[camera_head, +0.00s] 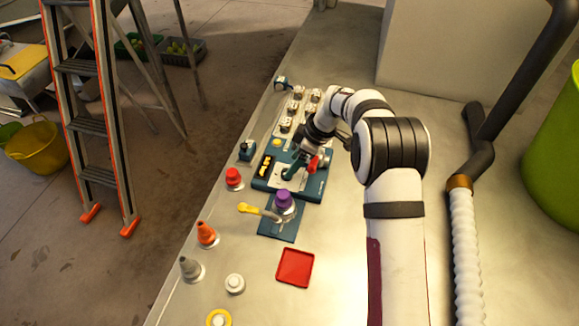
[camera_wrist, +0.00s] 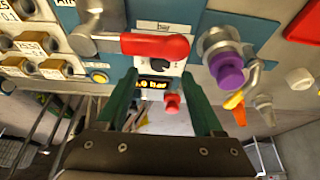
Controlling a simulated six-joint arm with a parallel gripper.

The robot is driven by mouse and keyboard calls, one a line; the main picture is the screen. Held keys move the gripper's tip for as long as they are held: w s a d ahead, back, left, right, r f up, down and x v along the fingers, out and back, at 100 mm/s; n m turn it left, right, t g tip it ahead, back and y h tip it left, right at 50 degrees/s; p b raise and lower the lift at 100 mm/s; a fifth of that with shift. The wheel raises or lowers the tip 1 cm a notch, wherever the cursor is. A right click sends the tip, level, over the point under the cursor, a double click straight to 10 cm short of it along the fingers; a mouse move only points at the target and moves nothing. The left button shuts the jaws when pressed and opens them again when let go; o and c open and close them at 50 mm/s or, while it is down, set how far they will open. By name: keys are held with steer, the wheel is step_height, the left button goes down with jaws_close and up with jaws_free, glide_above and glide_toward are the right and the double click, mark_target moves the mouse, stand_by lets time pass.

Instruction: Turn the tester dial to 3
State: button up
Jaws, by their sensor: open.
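The tester (camera_head: 314,188) is a teal box on the metal bench, with a display (camera_head: 267,165) showing orange digits too small to read. In the wrist view its dial (camera_wrist: 158,66) is a black knob on a pale plate, and I cannot read its setting. My gripper (camera_head: 291,168) is over the tester, and its arm hides the dial in the head view. In the wrist view my gripper (camera_wrist: 161,84) has its two green fingers apart, one to each side of the dial, with nothing between them. I cannot tell how far the tips are from it.
A red lever handle (camera_wrist: 157,45) lies close beside the dial. A purple knob (camera_head: 283,196) on a valve with a yellow handle (camera_head: 247,208) stands in front of the tester. A red button (camera_head: 233,176) is at its left. A red tray (camera_head: 296,267) lies nearer, with bare bench around it.

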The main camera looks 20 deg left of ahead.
steer(key=x, duration=0.4)
steer(key=shift+f, duration=0.1)
jaws_close()
